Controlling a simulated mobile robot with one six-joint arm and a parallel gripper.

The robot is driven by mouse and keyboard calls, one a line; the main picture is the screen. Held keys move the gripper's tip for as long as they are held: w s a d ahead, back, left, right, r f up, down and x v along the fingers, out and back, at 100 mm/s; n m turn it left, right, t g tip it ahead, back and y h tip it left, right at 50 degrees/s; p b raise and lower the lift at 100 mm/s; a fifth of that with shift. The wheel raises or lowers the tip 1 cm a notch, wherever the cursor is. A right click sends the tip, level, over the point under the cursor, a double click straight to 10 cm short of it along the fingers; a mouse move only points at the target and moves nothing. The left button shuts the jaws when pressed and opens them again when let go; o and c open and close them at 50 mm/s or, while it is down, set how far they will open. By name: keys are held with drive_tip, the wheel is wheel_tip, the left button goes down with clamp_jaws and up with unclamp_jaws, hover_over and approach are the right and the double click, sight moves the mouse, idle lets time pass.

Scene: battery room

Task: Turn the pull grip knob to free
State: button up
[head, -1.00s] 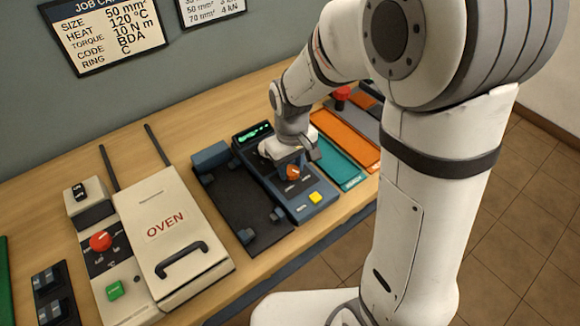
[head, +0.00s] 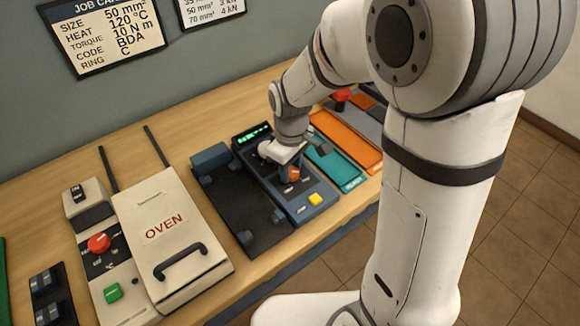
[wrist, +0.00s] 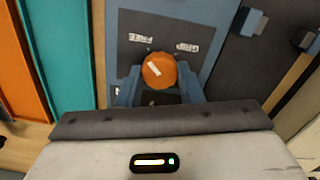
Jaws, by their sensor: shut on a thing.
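The orange round pull grip knob (head: 293,175) sits on the blue-framed panel (head: 318,190) of the bench unit. In the wrist view the knob (wrist: 159,70) carries a short white mark that slants toward the upper left, the side of the FREE label (wrist: 142,38). The GRIP label (wrist: 187,47) is to the right; both labels appear upside down. My gripper (wrist: 160,85) is shut on the knob, with one blue-grey finger on each side. The knob's lower part is hidden by my gripper in the head view.
The unit has a lit green display (head: 253,134) and a yellow button (head: 316,199). A black bed (head: 240,205) lies to its left, then the OVEN (head: 180,235). Teal (head: 338,168) and orange (head: 345,140) trays lie to the right.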

drive_tip(key=shift+a+r, duration=0.1)
drive_tip(key=o, duration=1)
drive_tip(key=shift+c, duration=0.2)
wheel_tip(320, 180, up, 8)
drive_tip(key=shift+f, duration=0.15)
